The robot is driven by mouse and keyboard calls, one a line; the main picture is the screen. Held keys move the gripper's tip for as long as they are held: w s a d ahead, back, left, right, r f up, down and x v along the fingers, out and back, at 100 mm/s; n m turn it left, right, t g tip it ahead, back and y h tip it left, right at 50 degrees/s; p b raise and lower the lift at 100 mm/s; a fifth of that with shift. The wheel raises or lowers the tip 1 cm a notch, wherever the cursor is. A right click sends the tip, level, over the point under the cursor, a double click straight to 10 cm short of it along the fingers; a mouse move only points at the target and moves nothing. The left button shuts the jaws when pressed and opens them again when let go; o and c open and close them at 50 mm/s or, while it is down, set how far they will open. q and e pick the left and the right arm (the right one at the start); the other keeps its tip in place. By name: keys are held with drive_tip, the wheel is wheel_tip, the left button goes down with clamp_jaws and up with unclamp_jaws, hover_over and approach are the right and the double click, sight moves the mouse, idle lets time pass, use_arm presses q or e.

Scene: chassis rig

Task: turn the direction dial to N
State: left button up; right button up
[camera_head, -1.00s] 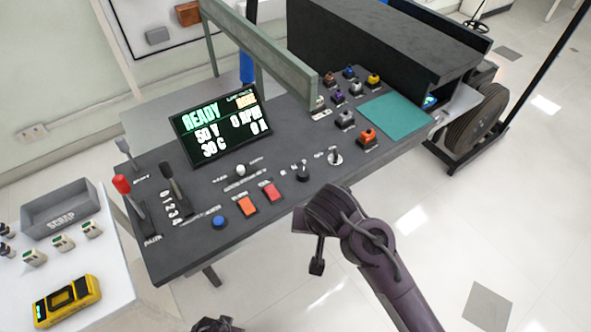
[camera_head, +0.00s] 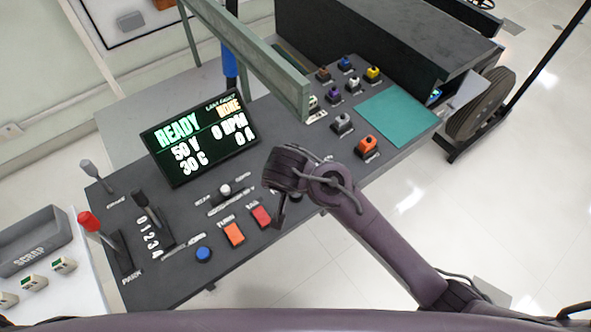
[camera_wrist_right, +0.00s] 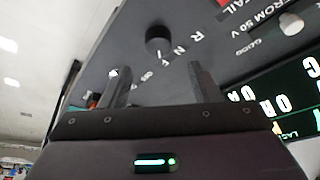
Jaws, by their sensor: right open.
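The direction dial (camera_wrist_right: 158,38) is a round black knob on the dark console, with the white letters R, N and F beside it in the right wrist view. In the head view my right arm largely hides the dial. My right gripper (camera_wrist_right: 158,82) is open and empty. Its two fingers reach toward the panel, with the dial beyond the gap between them and apart from them. In the head view my right gripper (camera_head: 281,214) hangs over the console's front part. My left gripper is not in view.
Red (camera_head: 261,216) and orange (camera_head: 234,233) buttons, a blue button (camera_head: 204,254) and a white-knobbed slider (camera_head: 224,190) sit left of the gripper. A lit screen (camera_head: 202,137) stands behind. A green rail (camera_head: 250,60) crosses the console. Coloured switches stand to the right.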

drive_tip(key=shift+d+f, duration=0.1)
drive_tip(key=shift+f, duration=0.5)
drive_tip(key=x, duration=0.6)
drive_tip(key=shift+s+r, duration=0.1)
drive_tip(key=shift+c, duration=0.4)
drive_tip(key=c, duration=0.9)
